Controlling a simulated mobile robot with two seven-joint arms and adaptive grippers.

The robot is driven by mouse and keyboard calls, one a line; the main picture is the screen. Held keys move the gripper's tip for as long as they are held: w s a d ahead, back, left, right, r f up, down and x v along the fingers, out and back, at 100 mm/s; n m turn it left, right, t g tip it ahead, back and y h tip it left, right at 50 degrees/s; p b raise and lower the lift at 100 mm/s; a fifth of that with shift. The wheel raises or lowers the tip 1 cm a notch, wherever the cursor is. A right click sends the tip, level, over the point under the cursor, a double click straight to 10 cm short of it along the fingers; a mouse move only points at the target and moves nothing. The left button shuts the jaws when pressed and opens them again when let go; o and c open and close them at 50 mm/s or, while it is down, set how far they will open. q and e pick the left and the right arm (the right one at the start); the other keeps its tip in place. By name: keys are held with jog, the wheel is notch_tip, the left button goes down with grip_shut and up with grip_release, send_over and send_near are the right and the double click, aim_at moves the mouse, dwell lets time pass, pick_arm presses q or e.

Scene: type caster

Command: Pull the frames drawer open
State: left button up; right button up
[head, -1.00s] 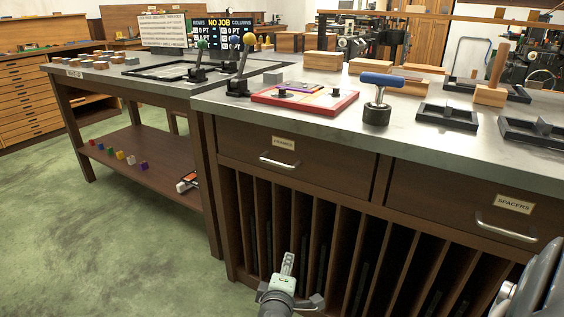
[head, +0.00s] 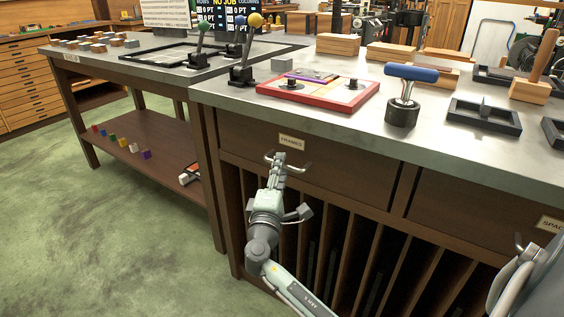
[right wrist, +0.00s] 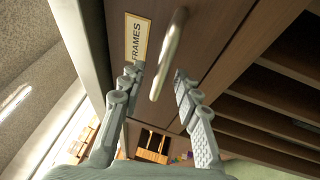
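The frames drawer (head: 350,176) is a dark wooden front under the grey worktop, flush with the cabinet. Its FRAMES label (head: 291,142) shows above the handle, and the label also shows in the right wrist view (right wrist: 137,40). My right gripper (head: 277,160) is at the handle in the head view and partly hides it. In the right wrist view my right gripper (right wrist: 158,76) is open, its fingers on either side of the metal handle (right wrist: 170,52). A gap shows between the handle and the fingers there. My left gripper is not in view.
The spacers drawer (head: 470,212) is to the right, with open vertical slots (head: 340,250) below both drawers. A red tray (head: 318,95) and a blue-handled tool (head: 404,92) stand on the worktop. A second table (head: 150,75) is at left, with green floor in front.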

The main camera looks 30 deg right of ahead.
jog(key=shift+x, duration=0.9)
grip_shut()
